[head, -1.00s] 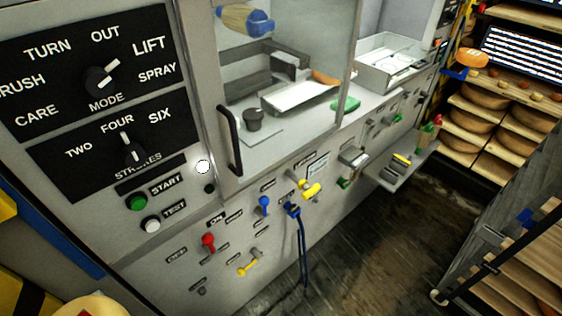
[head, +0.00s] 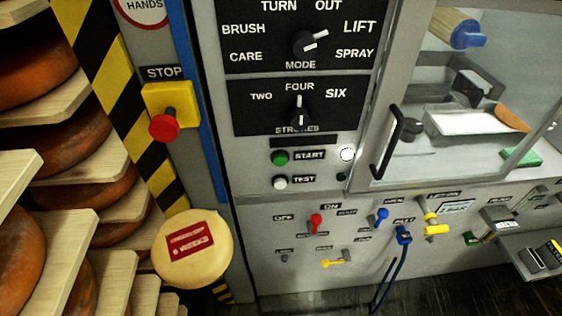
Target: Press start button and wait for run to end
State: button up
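The green START button (head: 280,158) sits on the grey machine panel (head: 250,182), left of its START label. The white TEST button (head: 280,183) is just below it. A round white lamp (head: 347,154) is to the right of START. The MODE knob (head: 309,41) points up and right, toward LIFT. The STROKES knob (head: 299,112) points up at FOUR. Nothing touches the START button. My gripper does not show in this view.
A red STOP button (head: 164,125) on a yellow box stands left of the panel. Shelves (head: 70,90) with orange cheese wheels fill the left side. A pale cheese wheel with a red label (head: 193,268) is at lower left. A black door handle (head: 388,143) and a red lever (head: 316,221) project from the machine.

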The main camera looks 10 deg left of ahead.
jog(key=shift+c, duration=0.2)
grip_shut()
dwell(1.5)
